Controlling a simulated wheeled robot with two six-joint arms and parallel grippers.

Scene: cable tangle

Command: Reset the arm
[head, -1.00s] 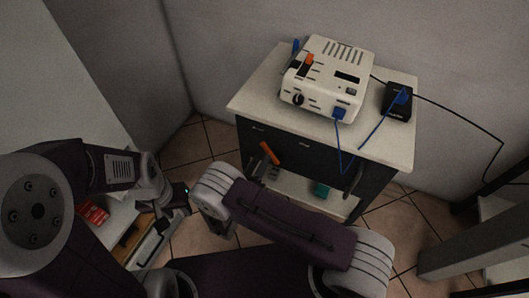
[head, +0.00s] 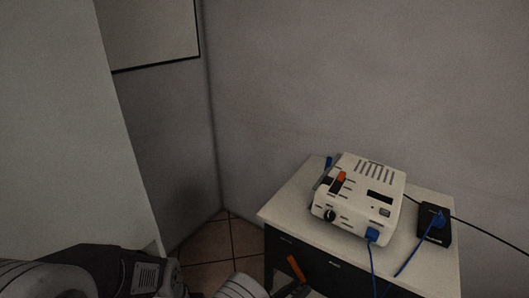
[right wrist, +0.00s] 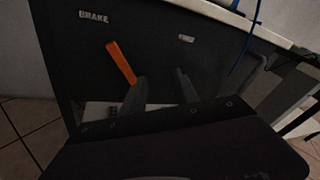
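My right gripper (right wrist: 160,84) shows its two grey fingers apart, with nothing visible between them. It is close to the dark front of the cabinet. An orange lever (right wrist: 121,62) on that front sticks up beside the left finger, which partly covers its lower part; I cannot tell whether they touch. The lever points towards the word BRAKE. In the head view the right gripper (head: 297,291) is only partly visible at the bottom edge, by the orange lever (head: 296,268). Part of my left arm shows at the lower left; its gripper is out of the picture.
A cabinet with a white top (head: 290,203) stands in the corner. On it are a white device (head: 359,195) and a black box (head: 434,225) with blue plugs and cables. A black cable runs right along the wall. Tiled floor (head: 208,245) lies left of the cabinet.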

